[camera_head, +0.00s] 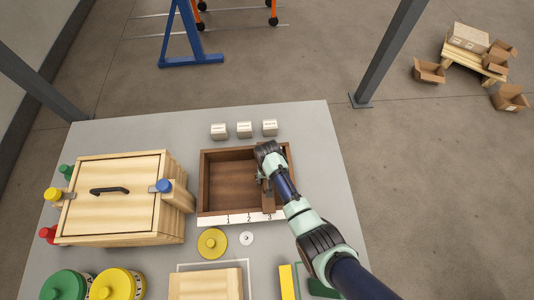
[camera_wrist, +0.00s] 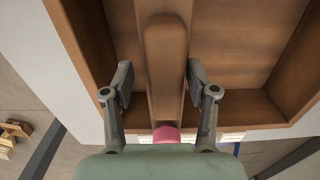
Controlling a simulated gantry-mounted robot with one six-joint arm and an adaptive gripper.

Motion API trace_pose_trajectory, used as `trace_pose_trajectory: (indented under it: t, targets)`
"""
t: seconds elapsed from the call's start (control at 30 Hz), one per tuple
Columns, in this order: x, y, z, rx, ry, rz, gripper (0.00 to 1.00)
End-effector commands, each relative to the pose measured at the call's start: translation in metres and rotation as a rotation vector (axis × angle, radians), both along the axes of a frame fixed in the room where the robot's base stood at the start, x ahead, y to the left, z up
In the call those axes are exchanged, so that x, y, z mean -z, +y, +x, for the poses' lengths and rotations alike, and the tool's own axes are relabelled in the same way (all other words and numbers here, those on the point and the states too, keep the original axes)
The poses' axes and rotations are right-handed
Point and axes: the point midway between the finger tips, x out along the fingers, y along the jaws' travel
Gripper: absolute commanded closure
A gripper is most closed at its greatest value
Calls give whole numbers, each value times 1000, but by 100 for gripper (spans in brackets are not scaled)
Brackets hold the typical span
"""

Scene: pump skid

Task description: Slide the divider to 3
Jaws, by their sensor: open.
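The brown wooden tray (camera_head: 203,183) stands on the grey table with a white strip (camera_head: 215,221) along its front, marked 1, 2 and 3. The divider (camera_head: 268,198) stands in the right part of the tray, roughly in line with the 3; my arm partly hides it. In the wrist view the divider (camera_wrist: 165,65) runs up the middle, with a rounded grip on top and a pink piece (camera_wrist: 165,134) at its end. My gripper (camera_head: 265,180) is over the divider. Its fingers in the wrist view (camera_wrist: 160,82) are open on both sides of it, with visible gaps.
A light wooden box (camera_head: 115,200) with a black handle stands left of the tray. Three small pale blocks (camera_head: 244,130) lie behind the tray. A yellow disc (camera_head: 212,243) and a white ring (camera_head: 247,238) lie in front. The table's right side is mostly clear.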

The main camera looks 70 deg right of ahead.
Motion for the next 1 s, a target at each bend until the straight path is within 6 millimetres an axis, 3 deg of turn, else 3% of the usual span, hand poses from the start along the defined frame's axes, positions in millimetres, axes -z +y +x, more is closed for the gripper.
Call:
trace_pose_trajectory:
  t: [0.27, 0.37, 0.7, 0.83, 1.0]
  targets:
    - [-4, 0, 1, 0, -2, 0, 42]
    - [-19, 0, 1, 0, -3, -2, 42]
    - [-99, 0, 1, 0, -3, -3, 42]
    - [-115, 0, 1, 0, -1, -1, 42]
    - [-120, 1, 0, 0, -1, 1, 42]
